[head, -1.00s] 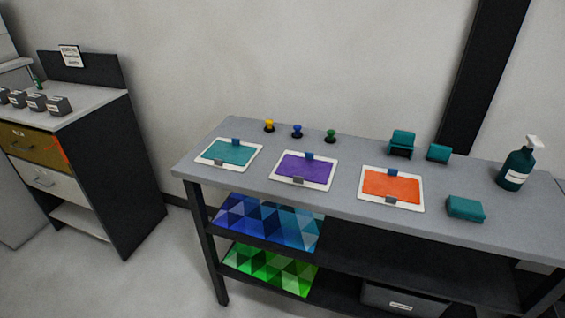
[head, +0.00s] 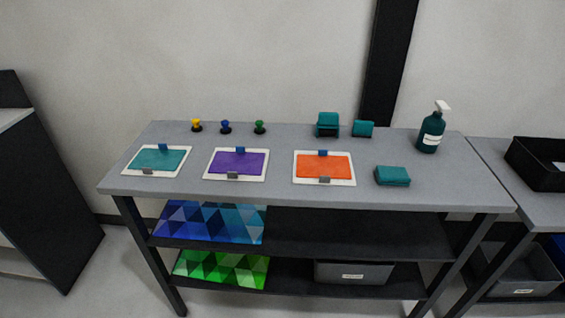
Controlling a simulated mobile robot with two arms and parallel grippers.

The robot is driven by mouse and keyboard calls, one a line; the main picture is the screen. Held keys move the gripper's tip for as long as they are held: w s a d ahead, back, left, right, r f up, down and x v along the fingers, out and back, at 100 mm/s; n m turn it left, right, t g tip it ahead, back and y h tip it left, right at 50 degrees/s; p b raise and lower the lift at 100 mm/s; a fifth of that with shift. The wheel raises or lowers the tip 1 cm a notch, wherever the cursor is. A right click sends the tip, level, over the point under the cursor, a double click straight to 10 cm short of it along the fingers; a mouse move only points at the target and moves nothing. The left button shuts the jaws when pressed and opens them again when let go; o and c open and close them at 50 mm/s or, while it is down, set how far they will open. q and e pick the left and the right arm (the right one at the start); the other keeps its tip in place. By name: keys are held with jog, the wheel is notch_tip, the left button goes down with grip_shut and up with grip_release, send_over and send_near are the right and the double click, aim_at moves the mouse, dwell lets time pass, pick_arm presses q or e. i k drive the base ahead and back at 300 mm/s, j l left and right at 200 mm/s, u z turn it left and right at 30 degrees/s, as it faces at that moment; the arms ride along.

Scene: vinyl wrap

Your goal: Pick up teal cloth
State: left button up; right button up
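A folded teal cloth (head: 392,176) lies flat near the front right of the grey workbench top (head: 300,195), to the right of the orange panel. Two other teal items stand at the back: a larger one with a dark base (head: 327,124) and a smaller block (head: 363,129). Neither of my grippers is in the head view.
Panels in teal (head: 160,160), purple (head: 237,163) and orange (head: 323,166) lie left of the cloth. Behind them stand yellow, blue and green knobs (head: 259,127). A second table with a black tray (head: 545,178) adjoins right.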

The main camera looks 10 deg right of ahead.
aim_at(388, 175)
jog(key=z, duration=1.3)
